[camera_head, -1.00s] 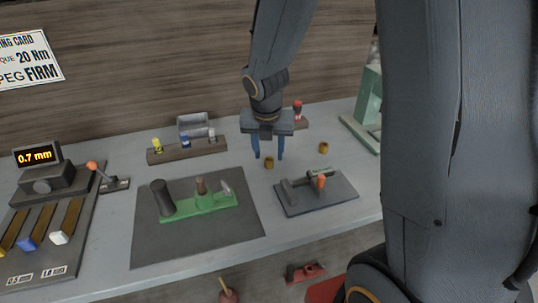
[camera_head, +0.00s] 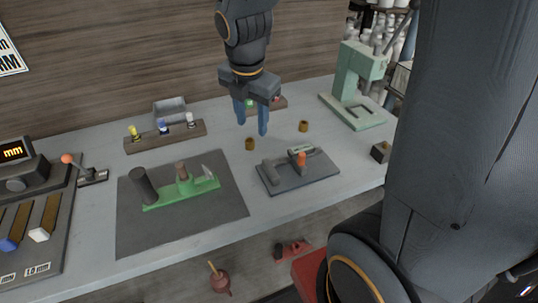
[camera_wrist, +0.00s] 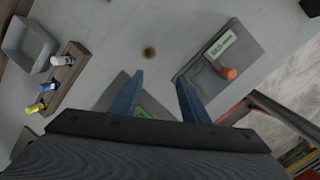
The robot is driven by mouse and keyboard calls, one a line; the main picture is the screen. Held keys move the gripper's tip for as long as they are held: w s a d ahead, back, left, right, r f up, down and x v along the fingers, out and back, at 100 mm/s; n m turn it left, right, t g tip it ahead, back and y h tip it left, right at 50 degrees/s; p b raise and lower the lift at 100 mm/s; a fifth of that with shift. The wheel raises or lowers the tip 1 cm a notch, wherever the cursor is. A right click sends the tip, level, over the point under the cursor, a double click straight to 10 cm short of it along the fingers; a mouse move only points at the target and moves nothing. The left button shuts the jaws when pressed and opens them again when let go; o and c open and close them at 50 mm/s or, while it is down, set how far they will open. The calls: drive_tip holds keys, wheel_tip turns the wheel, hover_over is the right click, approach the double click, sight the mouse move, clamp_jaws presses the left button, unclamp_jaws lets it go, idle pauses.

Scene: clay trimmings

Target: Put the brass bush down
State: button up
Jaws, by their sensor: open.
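A small brass bush (camera_head: 250,144) stands on the grey bench top, between the green fixture's mat and the dark fixture plate. It also shows in the wrist view (camera_wrist: 148,52), beyond the fingertips. A second brass bush (camera_head: 303,126) stands farther right on the bench. My gripper (camera_head: 251,122) is open and empty, its blue fingers apart above and a little behind the first bush in the head view. In the wrist view my gripper (camera_wrist: 160,80) has nothing between its fingers.
A green fixture (camera_head: 190,192) lies on a dark mat (camera_head: 225,212). A dark plate (camera_head: 318,176) with an orange-knobbed clamp is to its right. A wooden rack (camera_head: 150,140) with coloured pegs is behind left. A pale green press (camera_head: 352,85) stands at the right.

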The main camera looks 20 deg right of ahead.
drive_tip(key=s+f+m, duration=0.1)
drive_tip(key=s+m, duration=0.2)
drive_tip(key=m, duration=0.4)
drive_tip(key=s+f+m+g, duration=0.1)
drive_tip(key=s+f+m, duration=0.1)
drive_tip(key=m, duration=0.5)
drive_tip(key=s+d+f+m, duration=0.1)
drive_tip(key=s+f+m, duration=0.1)
drive_tip(key=s+m, duration=0.2)
drive_tip(key=shift+s+m+y, duration=0.15)
drive_tip(key=shift+m+y, duration=0.05)
drive_tip(key=shift+m, duration=0.65)
drive_tip(key=shift+s+m+y, duration=0.15)
drive_tip(key=shift+m+y, duration=0.05)
drive_tip(key=shift+m, duration=0.65)
drive_tip(key=m, duration=0.1)
drive_tip(key=s+m, duration=0.1)
drive_tip(key=m, duration=0.1)
drive_tip(key=shift+s+f+g, duration=0.15)
drive_tip(key=shift+f+g, duration=0.15)
drive_tip(key=shift+f, duration=0.05)
